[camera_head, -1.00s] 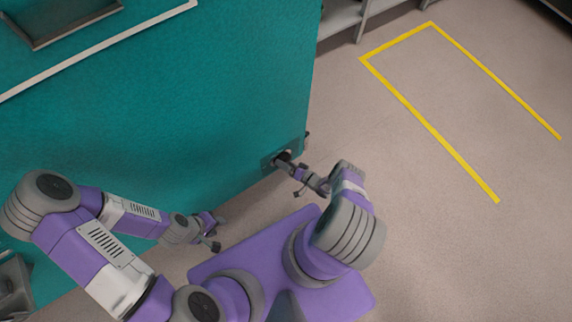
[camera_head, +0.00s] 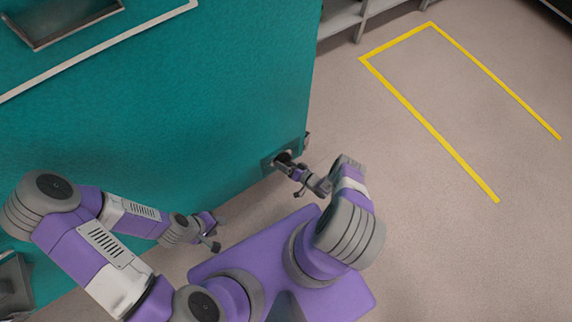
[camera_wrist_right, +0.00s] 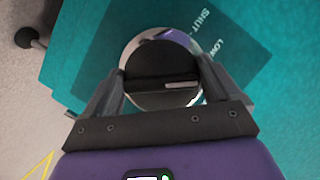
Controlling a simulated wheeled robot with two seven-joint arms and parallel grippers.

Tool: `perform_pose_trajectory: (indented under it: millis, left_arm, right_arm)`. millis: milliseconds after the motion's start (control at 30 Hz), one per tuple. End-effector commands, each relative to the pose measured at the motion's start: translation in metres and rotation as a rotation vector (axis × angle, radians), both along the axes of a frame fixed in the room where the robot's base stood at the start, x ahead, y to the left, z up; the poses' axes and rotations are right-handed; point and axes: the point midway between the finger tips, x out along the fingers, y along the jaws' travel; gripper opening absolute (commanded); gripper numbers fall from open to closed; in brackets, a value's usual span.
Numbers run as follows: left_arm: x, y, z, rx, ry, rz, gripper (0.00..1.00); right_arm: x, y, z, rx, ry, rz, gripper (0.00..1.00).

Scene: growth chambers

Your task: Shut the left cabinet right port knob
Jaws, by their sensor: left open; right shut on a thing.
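The teal cabinet (camera_head: 200,90) fills the left of the head view. Its right port knob, near the cabinet's lower right corner, is mostly hidden behind my right gripper (camera_head: 288,164) in that view. In the right wrist view the round dark knob (camera_wrist_right: 163,70) with a shiny rim sits on a darker square plate with the words "SHUT" and "LOW". My right gripper (camera_wrist_right: 160,92) is shut on the knob, one finger at each side. My left gripper (camera_head: 214,232) is open and empty in front of the cabinet, apart from it.
A dark-framed recess (camera_head: 60,18) and a pale strip (camera_head: 100,50) are on the cabinet at upper left. Grey shelving (camera_head: 345,18) stands at the back. Yellow tape (camera_head: 430,122) marks the floor at right, which is clear. A dark ball-ended part (camera_wrist_right: 28,38) shows at the wrist view's left.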

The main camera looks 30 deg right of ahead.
Motion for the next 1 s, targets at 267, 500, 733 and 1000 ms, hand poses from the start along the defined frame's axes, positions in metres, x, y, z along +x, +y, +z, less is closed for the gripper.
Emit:
perform_pose_trajectory:
  millis: [267, 500, 733, 1000]
  left_arm:
    - [0.000, 0.000, 0.003, 0.000, 0.000, 0.000, 0.43]
    - [0.000, 0.000, 0.007, 0.000, 0.000, 0.000, 0.43]
    - [0.000, 0.000, 0.009, 0.000, 0.000, 0.000, 0.43]
    - [0.000, 0.000, 0.011, 0.000, 0.000, 0.000, 0.43]
  right_arm:
    - [-0.001, 0.001, 0.001, -0.240, -0.016, 0.003, 0.60]
    - [-0.001, 0.001, 0.000, -0.461, -0.033, 0.002, 0.60]
    - [-0.001, 0.001, 0.000, -0.638, -0.047, 0.003, 0.60]
    - [-0.001, 0.000, -0.001, -0.773, -0.059, 0.002, 0.60]
